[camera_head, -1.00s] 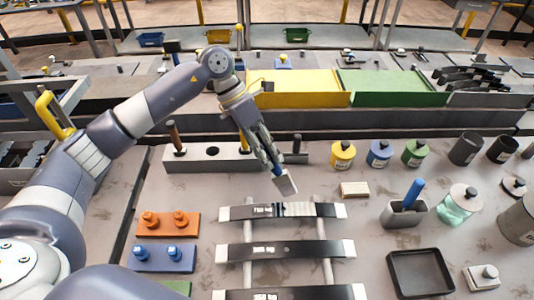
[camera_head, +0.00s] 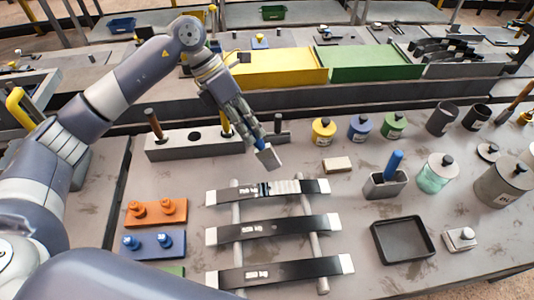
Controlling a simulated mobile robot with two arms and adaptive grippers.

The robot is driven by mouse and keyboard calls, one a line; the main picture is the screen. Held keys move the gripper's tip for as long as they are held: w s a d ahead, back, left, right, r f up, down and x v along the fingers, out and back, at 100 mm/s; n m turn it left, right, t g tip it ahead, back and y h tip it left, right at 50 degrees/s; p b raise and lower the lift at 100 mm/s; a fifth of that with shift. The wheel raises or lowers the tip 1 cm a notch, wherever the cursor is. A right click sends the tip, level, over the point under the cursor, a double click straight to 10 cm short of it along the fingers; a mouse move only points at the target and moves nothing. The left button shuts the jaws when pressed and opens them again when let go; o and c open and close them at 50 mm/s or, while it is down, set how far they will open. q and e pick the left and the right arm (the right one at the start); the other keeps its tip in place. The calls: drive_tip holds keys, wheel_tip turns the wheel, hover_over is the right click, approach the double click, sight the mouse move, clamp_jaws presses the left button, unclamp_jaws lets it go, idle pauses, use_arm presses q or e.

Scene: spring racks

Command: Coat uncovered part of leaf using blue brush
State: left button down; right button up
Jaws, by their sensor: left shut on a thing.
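My left gripper (camera_head: 248,130) is shut on a brush whose blue part shows just below the fingers. The pale brush head (camera_head: 269,158) points down, apart from and behind the nearest leaf in the picture. That top leaf (camera_head: 235,194) is a black strip with pale ends, and it has a grey, streaked patch (camera_head: 285,187) right of its middle. A middle leaf (camera_head: 280,228) and a bottom leaf (camera_head: 290,269) lie in front of it, each with a small white label. The fingers hide most of the brush handle. My right gripper is not in view.
The leaves lie across two pale rails (camera_head: 313,245). A tool block (camera_head: 180,149) stands behind. To the right are a blue-handled tool in a grey holder (camera_head: 386,187), a black tray (camera_head: 402,240), a jar (camera_head: 435,176) and several coloured pots. Orange (camera_head: 155,212) and blue blocks lie left.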

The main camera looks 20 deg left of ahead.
use_arm(q)
wheel_tip(320, 180, down, 8)
drive_tip(key=b, duration=0.7)
drive_tip(key=shift+a+f, duration=0.15)
drive_tip(key=shift+a, duration=0.1)
drive_tip(key=shift+s+f+b, duration=0.1)
drive_tip(key=shift+f+b, duration=0.2)
drive_tip(key=shift+f, duration=0.15)
idle(0.3)
